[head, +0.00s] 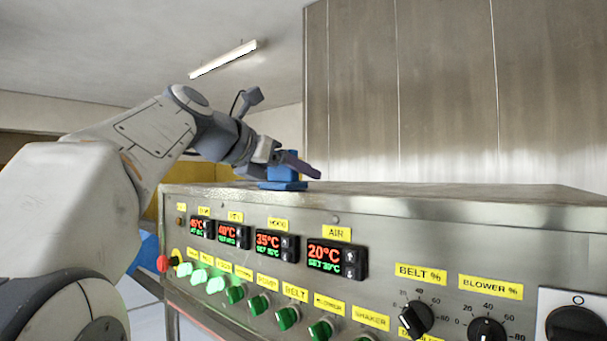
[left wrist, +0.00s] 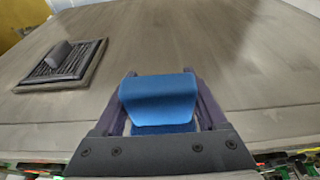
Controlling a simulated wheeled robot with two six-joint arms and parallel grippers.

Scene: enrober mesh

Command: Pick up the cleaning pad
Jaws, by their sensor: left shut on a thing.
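The cleaning pad (head: 284,185) is blue, with a flat base and an upright grip. It is at the front edge of the machine's metal top (head: 420,190) in the head view. My left gripper (head: 300,166) is shut on its upper part. In the left wrist view the pad (left wrist: 158,98) fills the space between the two dark fingers of my left gripper (left wrist: 160,92). I cannot tell whether the pad's base touches the metal top. My right gripper is not in view.
A dark square vent or mesh tray (left wrist: 62,66) with a grey block on it lies on the metal top at the left in the wrist view. The rest of the top is clear. The control panel (head: 380,270) with knobs and displays faces me below.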

